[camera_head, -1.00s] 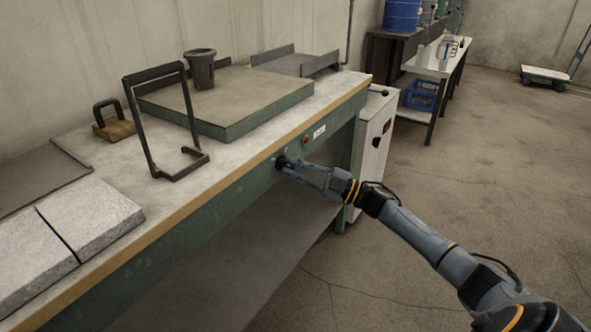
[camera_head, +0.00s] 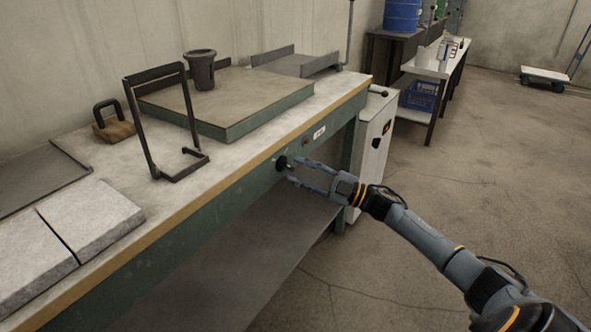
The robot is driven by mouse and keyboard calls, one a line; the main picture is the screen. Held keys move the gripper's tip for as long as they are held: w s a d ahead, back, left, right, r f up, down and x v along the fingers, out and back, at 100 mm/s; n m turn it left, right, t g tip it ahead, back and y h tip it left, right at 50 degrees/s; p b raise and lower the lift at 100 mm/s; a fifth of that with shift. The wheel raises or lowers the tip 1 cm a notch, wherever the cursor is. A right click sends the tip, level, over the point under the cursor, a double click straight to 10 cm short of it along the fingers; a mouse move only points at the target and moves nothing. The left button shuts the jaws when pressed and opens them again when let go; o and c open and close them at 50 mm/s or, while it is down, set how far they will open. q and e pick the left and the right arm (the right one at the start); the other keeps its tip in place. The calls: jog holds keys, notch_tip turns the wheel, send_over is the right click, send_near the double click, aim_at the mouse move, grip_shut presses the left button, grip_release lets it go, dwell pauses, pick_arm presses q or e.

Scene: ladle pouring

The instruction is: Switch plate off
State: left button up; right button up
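The plate (camera_head: 255,112) is a green-sided slab with a tan top, set on the workbench. A dark round knob (camera_head: 281,163) sits on the green front face of the bench, below the plate. A small red indicator or button (camera_head: 305,142) and a white label (camera_head: 319,132) are to the right above the knob. My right gripper (camera_head: 290,170) is open, its fingertips just to the right of the knob and apart from it, with nothing between them. My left gripper is not in view.
On the bench (camera_head: 110,175) are a dark crucible (camera_head: 200,70) on the plate, a metal frame (camera_head: 150,130), a handled block (camera_head: 113,122) and grey slabs (camera_head: 85,222). A white cabinet (camera_head: 372,140) stands past the bench.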

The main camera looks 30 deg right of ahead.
jog(key=v, duration=1)
jog(key=shift+s+d+f, duration=0.1)
jog(key=shift+f, duration=0.05)
